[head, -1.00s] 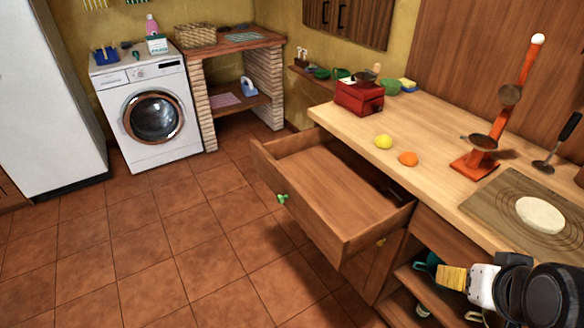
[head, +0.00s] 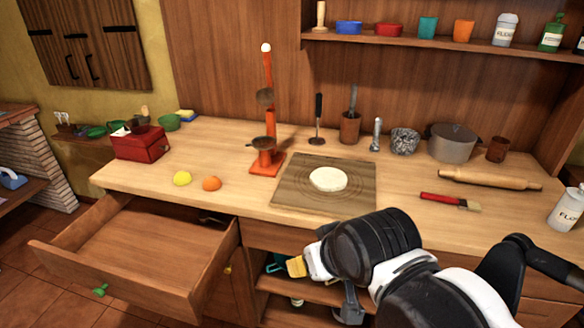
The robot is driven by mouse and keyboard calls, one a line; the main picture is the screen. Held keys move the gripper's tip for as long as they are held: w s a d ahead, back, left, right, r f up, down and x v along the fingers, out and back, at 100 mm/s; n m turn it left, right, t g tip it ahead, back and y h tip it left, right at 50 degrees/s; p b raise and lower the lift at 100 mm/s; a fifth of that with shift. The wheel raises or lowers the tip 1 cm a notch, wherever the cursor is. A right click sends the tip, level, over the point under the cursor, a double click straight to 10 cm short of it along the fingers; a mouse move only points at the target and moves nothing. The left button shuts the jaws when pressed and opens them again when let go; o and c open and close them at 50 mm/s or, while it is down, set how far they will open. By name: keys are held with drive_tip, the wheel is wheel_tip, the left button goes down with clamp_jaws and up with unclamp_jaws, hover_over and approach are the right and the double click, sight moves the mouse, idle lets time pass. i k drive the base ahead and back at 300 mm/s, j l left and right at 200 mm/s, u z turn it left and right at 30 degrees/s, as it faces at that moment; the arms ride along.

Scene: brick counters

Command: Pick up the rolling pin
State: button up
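The rolling pin (head: 490,179) is light wood and lies flat on the counter at the right, in front of the grey pot, with its length running left to right. My arm reaches in from the lower right, in front of the counter.
On the counter (head: 230,208) are a board with dough (head: 328,179), a red-handled brush (head: 450,202), a grey pot (head: 454,142), an orange scale (head: 266,160), a lemon (head: 182,178) and an orange (head: 211,183). A drawer (head: 140,250) stands open at the left. A flour bottle (head: 567,210) stands far right.

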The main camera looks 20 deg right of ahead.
sight(487, 179)
drive_tip(key=z, duration=1.9)
